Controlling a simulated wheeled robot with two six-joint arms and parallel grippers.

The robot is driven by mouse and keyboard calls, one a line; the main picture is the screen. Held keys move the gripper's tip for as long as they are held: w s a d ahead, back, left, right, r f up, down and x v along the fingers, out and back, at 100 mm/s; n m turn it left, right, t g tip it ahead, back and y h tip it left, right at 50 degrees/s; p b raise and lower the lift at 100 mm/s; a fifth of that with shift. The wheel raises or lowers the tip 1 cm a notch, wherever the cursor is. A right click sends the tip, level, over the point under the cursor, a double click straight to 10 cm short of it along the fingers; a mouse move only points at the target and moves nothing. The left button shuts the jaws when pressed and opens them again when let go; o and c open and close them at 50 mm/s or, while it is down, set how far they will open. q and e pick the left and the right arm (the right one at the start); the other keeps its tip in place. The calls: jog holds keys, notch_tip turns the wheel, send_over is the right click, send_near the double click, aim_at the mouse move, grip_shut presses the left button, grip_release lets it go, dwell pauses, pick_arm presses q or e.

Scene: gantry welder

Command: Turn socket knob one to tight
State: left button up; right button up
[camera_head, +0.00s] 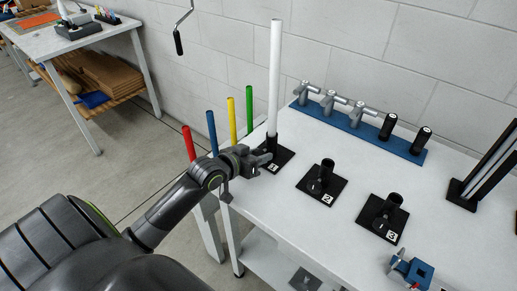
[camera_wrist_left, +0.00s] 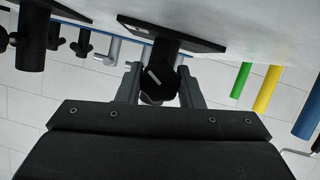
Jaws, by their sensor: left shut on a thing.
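Socket one is a black holder on a square plate (camera_head: 283,160) marked 1, at the left end of the white table. A tall white tube (camera_head: 275,75) stands upright in it. My left gripper (camera_head: 262,159) reaches in from the left at the holder's near side. In the left wrist view, which is upside down, the two grey fingers (camera_wrist_left: 158,88) close around the black knob (camera_wrist_left: 160,76) below the plate (camera_wrist_left: 170,33). A pale line shows on the knob; I cannot tell whether it is tight. The gripper hides the knob in the head view. My right gripper is out of view.
Socket two (camera_head: 322,180) and socket three (camera_head: 383,216) stand empty to the right. Red, blue, yellow and green rods (camera_head: 232,118) rise behind my left wrist. A blue rack (camera_head: 352,132) with grey and black handles runs along the back. A blue clamp (camera_head: 410,270) sits at the front.

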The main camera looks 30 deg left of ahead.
pick_arm(q)
jog(key=m+y+p, duration=0.2)
jog(key=m, duration=0.1)
jog(key=shift+r, duration=0.1)
jog(key=m+y+p, duration=0.2)
jog(key=m, duration=0.1)
jog(key=shift+t, duration=0.3)
dwell(0.3)
jog(key=o, duration=0.7)
jog(key=shift+s, duration=0.1)
jog(key=v, duration=0.5)
jog(key=b+v, duration=0.1)
jog(key=v, duration=1.1)
jog(key=shift+s+d+f, duration=0.15)
jog(key=shift+d+f, duration=0.1)
jog(key=shift+d, duration=0.05)
